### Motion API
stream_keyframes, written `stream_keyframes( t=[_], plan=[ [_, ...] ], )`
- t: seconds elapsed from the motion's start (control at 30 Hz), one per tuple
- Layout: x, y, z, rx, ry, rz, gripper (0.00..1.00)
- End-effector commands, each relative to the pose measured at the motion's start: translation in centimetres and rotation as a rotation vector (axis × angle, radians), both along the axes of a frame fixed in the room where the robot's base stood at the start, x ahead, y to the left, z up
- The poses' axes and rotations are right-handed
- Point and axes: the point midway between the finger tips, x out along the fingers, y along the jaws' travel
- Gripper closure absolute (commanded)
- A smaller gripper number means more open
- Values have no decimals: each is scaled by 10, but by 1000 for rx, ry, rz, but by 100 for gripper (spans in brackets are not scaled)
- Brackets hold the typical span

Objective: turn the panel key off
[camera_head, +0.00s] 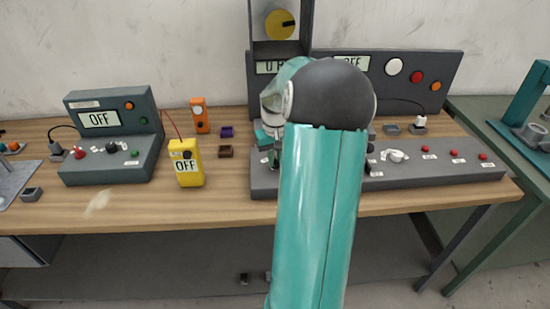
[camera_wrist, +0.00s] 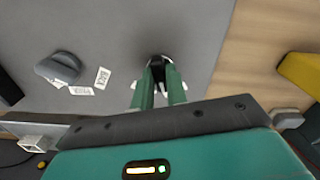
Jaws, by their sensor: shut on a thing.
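The grey control panel (camera_head: 430,174) stands on the wooden bench, and its flat top fills much of the wrist view (camera_wrist: 120,30). A small dark key (camera_wrist: 157,60) with pale edges sits on the panel top, near its edge. My gripper (camera_wrist: 158,78) is shut on the key, its two green fingers on either side of it. The fingers hide part of the key, so its exact angle cannot be told. In the head view my arm covers the middle of the panel and most of the gripper. A panel display (camera_head: 352,63) reads OFF; another beside it is partly covered.
A yellow meter (camera_head: 187,165) reading OFF stands left of the panel; its yellow body shows in the wrist view (camera_wrist: 302,72). A grey knob (camera_wrist: 58,68) with labels is on the panel. A smaller box (camera_head: 112,135) reading OFF stands further left. Bare bench lies in front.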

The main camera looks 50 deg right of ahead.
Motion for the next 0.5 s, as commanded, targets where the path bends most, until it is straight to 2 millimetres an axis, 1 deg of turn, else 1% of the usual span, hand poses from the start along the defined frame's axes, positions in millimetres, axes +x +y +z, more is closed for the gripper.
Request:
stream_keyframes(
  t=[0.2, 0.5],
  plan=[
    [1, -1, 1, -3, -1, 151, 100],
    [1, -1, 1, -3, -3, 260, 100]
  ],
)
